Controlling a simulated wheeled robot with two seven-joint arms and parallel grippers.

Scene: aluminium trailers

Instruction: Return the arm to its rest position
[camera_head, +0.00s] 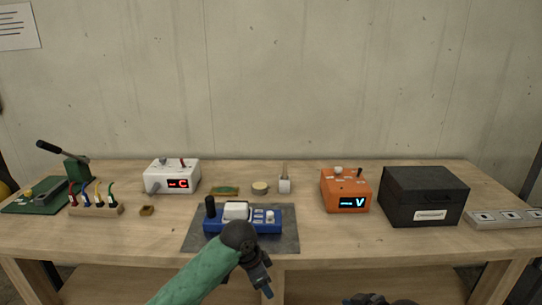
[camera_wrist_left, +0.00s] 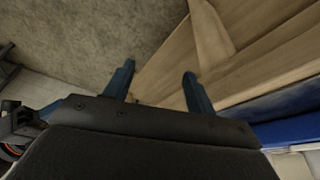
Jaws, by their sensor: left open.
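My left arm reaches in from the bottom of the head view in a green sleeve. Its gripper (camera_head: 262,281) hangs at the table's front edge, just in front of a blue device (camera_head: 272,220) on a dark grey mat. In the left wrist view the two blue fingers (camera_wrist_left: 158,88) stand apart with nothing between them. The blue device shows at the right of that view, apart from the fingers. Part of my right gripper (camera_head: 378,300) shows at the bottom edge of the head view, and its fingers are not clear.
The wooden table (camera_head: 330,238) carries a white box with a red display (camera_head: 172,177), an orange box (camera_head: 345,190), a black case (camera_head: 423,197), a rack of coloured leads (camera_head: 95,208) and a power strip (camera_head: 505,217). Open floor (camera_wrist_left: 80,50) shows before the table.

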